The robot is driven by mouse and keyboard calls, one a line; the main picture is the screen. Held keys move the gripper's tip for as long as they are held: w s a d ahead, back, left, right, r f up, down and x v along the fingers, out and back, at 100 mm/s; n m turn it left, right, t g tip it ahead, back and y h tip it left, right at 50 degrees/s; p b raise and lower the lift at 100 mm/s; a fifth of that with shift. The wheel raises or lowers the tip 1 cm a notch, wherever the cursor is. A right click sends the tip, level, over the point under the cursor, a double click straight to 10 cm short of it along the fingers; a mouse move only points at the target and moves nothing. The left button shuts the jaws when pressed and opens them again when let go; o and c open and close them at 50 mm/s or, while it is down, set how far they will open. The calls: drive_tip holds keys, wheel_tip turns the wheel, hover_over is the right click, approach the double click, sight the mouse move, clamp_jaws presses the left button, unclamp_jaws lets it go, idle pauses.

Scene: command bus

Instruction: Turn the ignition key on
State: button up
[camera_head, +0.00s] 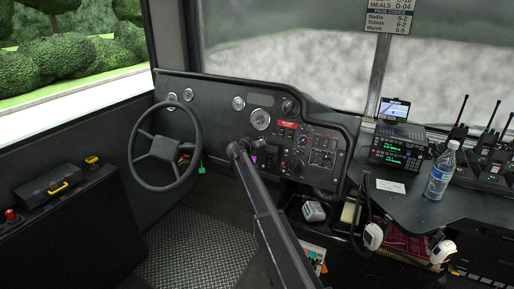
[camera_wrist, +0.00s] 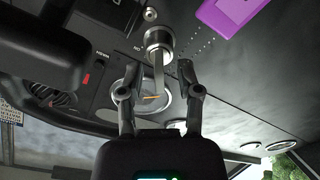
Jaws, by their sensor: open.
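In the wrist view, a round silver ignition switch (camera_wrist: 159,39) sticks out of the dark dash panel. A flat grey key-like bar (camera_wrist: 159,72) runs from it toward my gripper. My gripper (camera_wrist: 158,68) is open, with one finger on each side of this bar. Gaps show between both fingers and the bar, so it looks apart from them. In the head view, my arm reaches to the dashboard (camera_head: 222,108) right of the steering wheel (camera_head: 167,147). The ignition and my fingertips cannot be made out there.
A purple object (camera_wrist: 229,14) is near the switch in the wrist view. A round gauge (camera_wrist: 151,103) with an orange needle lies behind the fingers. A control panel (camera_head: 318,150) with switches is right of my arm. A bottle (camera_head: 440,172) and radios (camera_head: 398,146) stand on the right counter.

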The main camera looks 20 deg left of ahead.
drive_tip(key=shift+w+f, duration=0.15)
drive_tip(key=shift+w, duration=0.3)
